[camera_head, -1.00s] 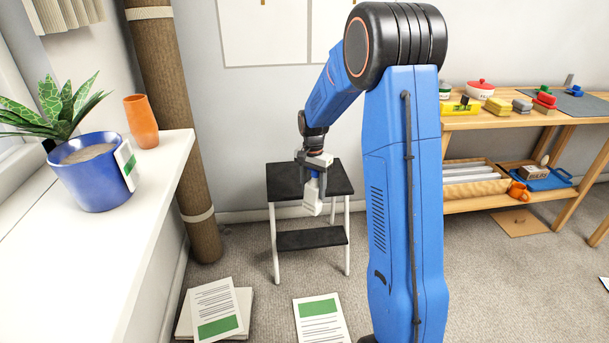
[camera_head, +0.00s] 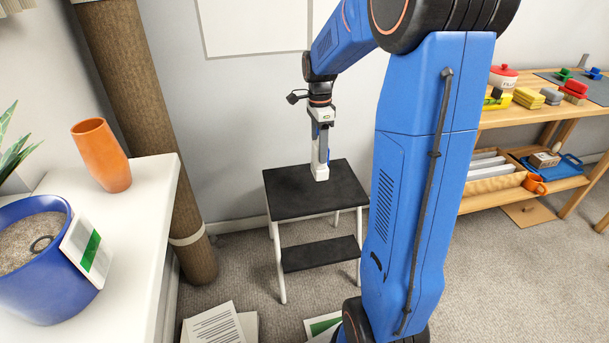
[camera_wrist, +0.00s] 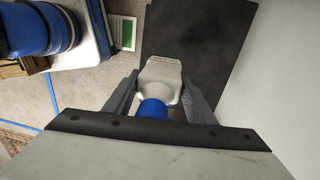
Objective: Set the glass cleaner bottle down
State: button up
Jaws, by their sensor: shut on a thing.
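The glass cleaner bottle (camera_head: 320,170) is white, with a blue part near its top. It stands upright, its base at the dark top of the step stool (camera_head: 290,203), near the back edge; I cannot tell whether it touches. My gripper (camera_head: 320,140) points down and is shut on the bottle's upper part. In the wrist view the bottle (camera_wrist: 162,70) sits between my two grey fingers (camera_wrist: 155,98), with its blue neck (camera_wrist: 154,108) towards the camera. The stool top (camera_wrist: 205,35) shows beyond it. The bottle's far side is hidden.
The stool top is otherwise bare. A white ledge (camera_head: 150,215) at left holds an orange vase (camera_head: 102,155) and a blue plant pot (camera_head: 45,265). A brown column (camera_head: 145,130) stands behind. A wooden shelf unit (camera_head: 520,117) with several items is at right. Papers (camera_head: 215,325) lie on the floor.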

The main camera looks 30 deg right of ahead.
aim_at(318, 171)
jog(key=shift+w, duration=0.15)
jog(key=shift+w+f, duration=0.1)
jog(key=shift+f, duration=4.75)
jog(key=shift+f, duration=0.1)
jog(key=o, duration=1.2)
